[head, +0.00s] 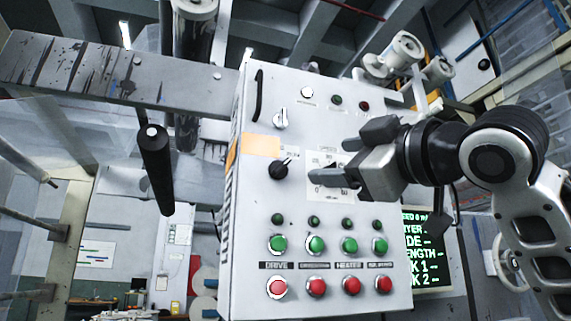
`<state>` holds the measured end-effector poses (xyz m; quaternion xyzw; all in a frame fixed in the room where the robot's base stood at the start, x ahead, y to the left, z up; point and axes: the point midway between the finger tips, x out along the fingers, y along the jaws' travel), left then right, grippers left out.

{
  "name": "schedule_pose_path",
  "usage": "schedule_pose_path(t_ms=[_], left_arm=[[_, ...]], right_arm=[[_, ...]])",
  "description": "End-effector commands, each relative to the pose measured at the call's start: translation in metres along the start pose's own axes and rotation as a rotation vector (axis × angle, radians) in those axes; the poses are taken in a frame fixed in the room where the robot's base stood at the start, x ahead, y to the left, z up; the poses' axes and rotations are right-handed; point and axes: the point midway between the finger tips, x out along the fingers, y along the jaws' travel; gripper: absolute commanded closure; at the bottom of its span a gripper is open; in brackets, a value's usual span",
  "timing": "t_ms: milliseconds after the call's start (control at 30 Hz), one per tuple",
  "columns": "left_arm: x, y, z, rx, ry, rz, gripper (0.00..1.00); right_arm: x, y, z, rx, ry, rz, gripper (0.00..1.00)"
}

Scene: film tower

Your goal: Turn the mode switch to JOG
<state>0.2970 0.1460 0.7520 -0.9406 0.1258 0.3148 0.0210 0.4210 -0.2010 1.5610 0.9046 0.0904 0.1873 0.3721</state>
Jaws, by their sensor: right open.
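A white control cabinet (250,205) fills the middle of the head view. On its front are two rotary switches: a pale one (281,120) higher up and a black one (281,169) below it. Their labels are too small to read, so I cannot tell which is the mode switch. The black switch's pointer is tilted up to the right. My right gripper (333,161) is open and empty, its fingers pointing left, in front of the panel and to the right of the black switch, apart from it in the picture. My left gripper is not in view.
Green buttons (278,244) and red buttons (277,287) run in rows low on the panel, with small lamps (307,92) at the top. A black handle (259,96) is at the upper left. A green-text display (424,250) stands behind at right. A black roller (155,168) hangs at left.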

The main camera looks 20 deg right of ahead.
Motion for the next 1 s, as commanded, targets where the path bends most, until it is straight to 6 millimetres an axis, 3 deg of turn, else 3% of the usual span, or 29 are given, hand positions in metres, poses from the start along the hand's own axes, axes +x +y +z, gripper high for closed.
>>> schedule_pose_path(t_ms=[500, 700, 1000], left_arm=[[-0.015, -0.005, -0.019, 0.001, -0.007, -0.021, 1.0], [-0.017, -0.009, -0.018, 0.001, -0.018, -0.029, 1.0], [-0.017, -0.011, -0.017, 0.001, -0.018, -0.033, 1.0]], right_arm=[[0.111, 0.002, -0.002, 0.001, -0.004, -0.002, 0.38], [0.134, 0.001, 0.0, 0.0, -0.003, 0.0, 0.38], [0.14, -0.001, 0.001, 0.0, -0.001, 0.0, 0.38]])
